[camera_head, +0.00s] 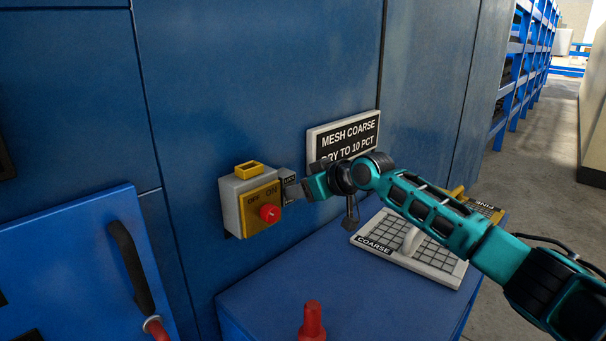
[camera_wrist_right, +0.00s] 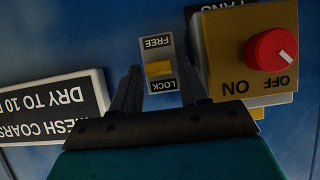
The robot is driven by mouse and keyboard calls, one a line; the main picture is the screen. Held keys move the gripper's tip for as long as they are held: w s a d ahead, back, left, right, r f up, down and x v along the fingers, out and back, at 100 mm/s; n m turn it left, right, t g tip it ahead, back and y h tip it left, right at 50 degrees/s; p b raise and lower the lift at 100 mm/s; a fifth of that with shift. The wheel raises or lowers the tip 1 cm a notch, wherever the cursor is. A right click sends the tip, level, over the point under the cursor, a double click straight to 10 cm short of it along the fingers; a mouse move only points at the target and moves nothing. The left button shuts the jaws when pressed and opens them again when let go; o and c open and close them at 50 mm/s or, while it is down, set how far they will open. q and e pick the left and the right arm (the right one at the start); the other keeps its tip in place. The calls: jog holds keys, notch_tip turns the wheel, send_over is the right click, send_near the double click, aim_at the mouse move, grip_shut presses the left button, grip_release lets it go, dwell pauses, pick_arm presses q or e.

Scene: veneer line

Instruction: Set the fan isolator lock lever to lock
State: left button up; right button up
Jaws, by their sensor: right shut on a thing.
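The fan isolator is a grey box with a yellow face (camera_head: 258,208) on the blue cabinet wall. Its red knob (camera_wrist_right: 270,50) has a white mark pointing to the OFF side. Beside the box is a small grey plate (camera_wrist_right: 150,48) marked FREE and LOCK, upside down in the wrist view. The yellow lock lever (camera_wrist_right: 160,69) sits between the two words, about midway. My right gripper (camera_wrist_right: 160,80) is shut on the lock lever, its fingers either side of it. My left gripper is out of view.
A sign (camera_head: 345,138) reading MESH COARSE is on the wall just above my right wrist. A COARSE mesh tray (camera_head: 385,258) lies on the blue bench (camera_head: 270,290) under my right arm. A red knob (camera_head: 312,318) stands at the front.

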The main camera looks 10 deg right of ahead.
jog(key=shift+w+a+r+g+h, duration=0.1)
jog(key=shift+r+g+h, duration=0.15)
jog(key=shift+g, duration=0.25)
jog(key=shift+w+r+g+h, duration=0.1)
jog(key=shift+g+h, duration=0.25)
jog(key=shift+g, duration=0.15)
jog(key=o, duration=1)
jog(key=shift+c, duration=0.2)
jog(key=shift+r, duration=0.1)
jog(key=v, duration=1.3)
jog(key=shift+a, duration=0.1)
